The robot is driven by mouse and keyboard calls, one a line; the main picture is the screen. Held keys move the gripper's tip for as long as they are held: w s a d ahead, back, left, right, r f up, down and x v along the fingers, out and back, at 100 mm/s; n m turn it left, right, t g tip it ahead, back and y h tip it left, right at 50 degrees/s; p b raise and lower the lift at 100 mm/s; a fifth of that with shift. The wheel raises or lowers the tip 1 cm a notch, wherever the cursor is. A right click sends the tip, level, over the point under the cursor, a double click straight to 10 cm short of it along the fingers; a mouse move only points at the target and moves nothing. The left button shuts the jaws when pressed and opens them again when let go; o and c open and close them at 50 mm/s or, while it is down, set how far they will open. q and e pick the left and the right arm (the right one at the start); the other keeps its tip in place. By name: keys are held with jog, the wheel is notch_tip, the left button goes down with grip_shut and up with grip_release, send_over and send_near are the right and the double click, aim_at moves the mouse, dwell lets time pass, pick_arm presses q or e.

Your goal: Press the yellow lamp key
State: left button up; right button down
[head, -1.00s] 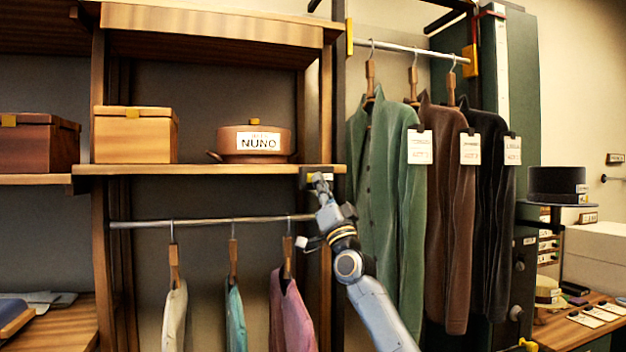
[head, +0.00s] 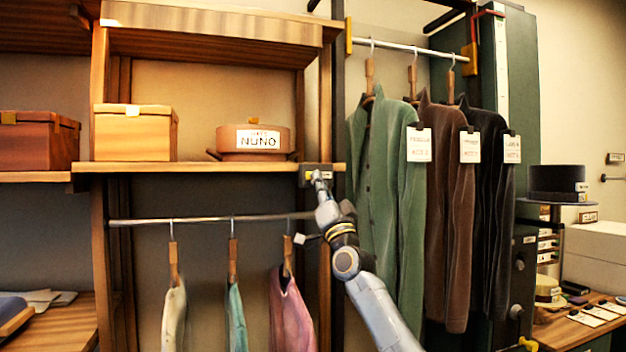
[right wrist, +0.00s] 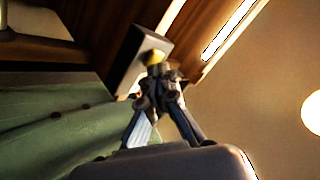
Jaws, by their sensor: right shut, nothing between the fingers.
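The yellow lamp key (right wrist: 155,57) shows in the right wrist view on the face of a small grey switch box (right wrist: 133,62). In the head view the switch box (head: 308,181) sits at the right end of the wooden shelf's front edge. My right gripper (head: 319,178) is at the box, its fingers shut and empty. In the right wrist view the fingertips (right wrist: 160,74) overlap the lower edge of the key. I cannot tell whether they touch it. My left gripper is not in view.
A clothes rail (head: 205,221) with several garments hangs below the shelf (head: 200,168). A green jacket (head: 380,200) hangs close beside my right arm.

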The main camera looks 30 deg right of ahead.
jog(key=shift+r, duration=0.1)
jog(key=shift+s+a+f, duration=0.1)
jog(key=shift+f, duration=0.1)
dwell(0.4)
jog(key=s+a+p, duration=0.1)
jog(key=s+p, duration=0.5)
jog(key=shift+a, duration=0.2)
dwell(0.6)
